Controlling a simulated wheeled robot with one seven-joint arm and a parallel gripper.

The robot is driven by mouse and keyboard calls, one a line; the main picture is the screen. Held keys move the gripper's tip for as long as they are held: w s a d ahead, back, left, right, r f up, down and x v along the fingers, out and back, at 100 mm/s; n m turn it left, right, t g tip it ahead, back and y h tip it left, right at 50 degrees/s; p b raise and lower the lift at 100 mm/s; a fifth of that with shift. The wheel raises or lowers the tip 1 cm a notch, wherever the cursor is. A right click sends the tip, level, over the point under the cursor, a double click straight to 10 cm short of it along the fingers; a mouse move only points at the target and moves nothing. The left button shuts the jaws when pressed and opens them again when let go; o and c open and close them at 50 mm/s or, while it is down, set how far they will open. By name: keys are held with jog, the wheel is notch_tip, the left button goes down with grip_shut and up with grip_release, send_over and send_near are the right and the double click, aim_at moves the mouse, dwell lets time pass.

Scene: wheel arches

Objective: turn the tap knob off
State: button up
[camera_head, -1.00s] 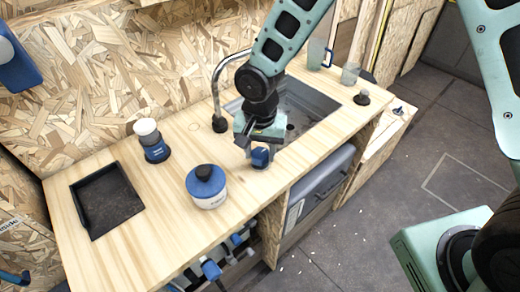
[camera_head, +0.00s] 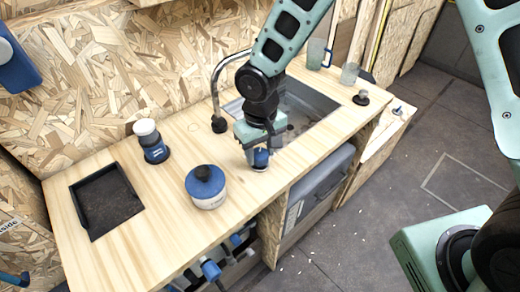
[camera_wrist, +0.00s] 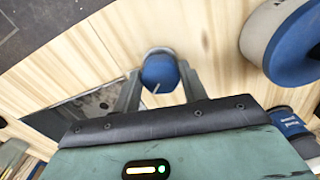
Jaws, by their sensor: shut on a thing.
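The tap knob (camera_head: 260,158) is a small blue knob on the wooden counter, in front of the sink's near left corner. In the wrist view the blue knob (camera_wrist: 160,72) shows a thin pale line on its top. My gripper (camera_head: 258,150) points down over it, with one finger on each side of the knob, shut on it. The curved metal tap (camera_head: 216,85) rises from a dark base behind and left of my gripper. My gripper and arm hide part of the sink (camera_head: 310,98).
A blue and white lidded pot (camera_head: 206,188) stands left of the knob. A blue and white jar (camera_head: 152,142) and a dark recessed tray (camera_head: 105,200) are farther left. The counter's front edge is close to the knob.

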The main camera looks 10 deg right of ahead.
aim_at(261, 153)
jog(key=n, duration=0.4)
jog(key=shift+w+r+n+p, duration=0.1)
jog(key=shift+n+p, duration=0.2)
jog(key=shift+p, duration=0.05)
jog(key=n+p, duration=0.1)
jog(key=n, duration=0.3)
jog(key=shift+n, duration=0.4)
jog(key=o, duration=1)
jog(key=shift+c, duration=0.2)
notch_tip(261, 153, up, 17)
jog(key=b, duration=0.1)
jog(key=shift+r, duration=0.15)
jog(key=s+d+m, duration=0.2)
jog(key=s+m, duration=0.1)
jog(key=s, duration=0.7)
jog(key=s+d+f+m, duration=0.1)
jog(key=s+d+m, duration=0.1)
jog(key=s, duration=0.8)
jog(key=shift+s+d+m+y, duration=0.25)
jog(key=shift+d+m+y, duration=0.05)
jog(key=shift+d+m, duration=0.15)
